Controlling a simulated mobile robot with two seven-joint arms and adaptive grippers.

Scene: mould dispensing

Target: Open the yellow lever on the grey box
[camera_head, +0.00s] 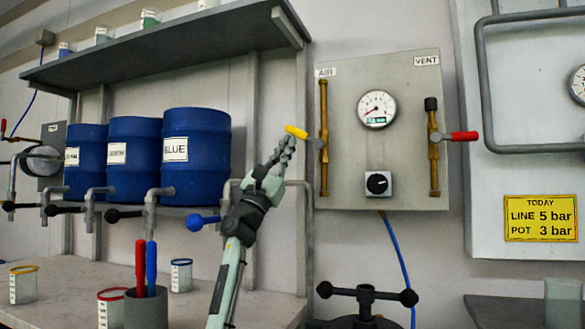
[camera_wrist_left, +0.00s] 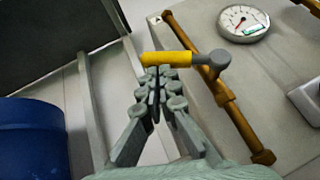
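The yellow lever (camera_head: 296,131) sticks out to the left from the brass AIR pipe (camera_head: 323,150) on the grey box (camera_head: 408,85). In the left wrist view the lever (camera_wrist_left: 167,58) lies crosswise just past my fingertips, its grey pivot (camera_wrist_left: 211,65) at the right by the pipe. My left gripper (camera_head: 289,140) is just below the lever; its fingers (camera_wrist_left: 158,78) are together with at most a thin gap, and the lever is not between them. Whether the tips touch the lever I cannot tell. My right gripper is not in view.
The box also has a gauge (camera_head: 377,109), a black knob (camera_head: 378,183) and a red lever (camera_head: 465,136) on the VENT side. Blue drums (camera_head: 196,150) with taps stand at left under a shelf (camera_head: 160,45). A cup with red and blue sticks (camera_head: 146,308) is below.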

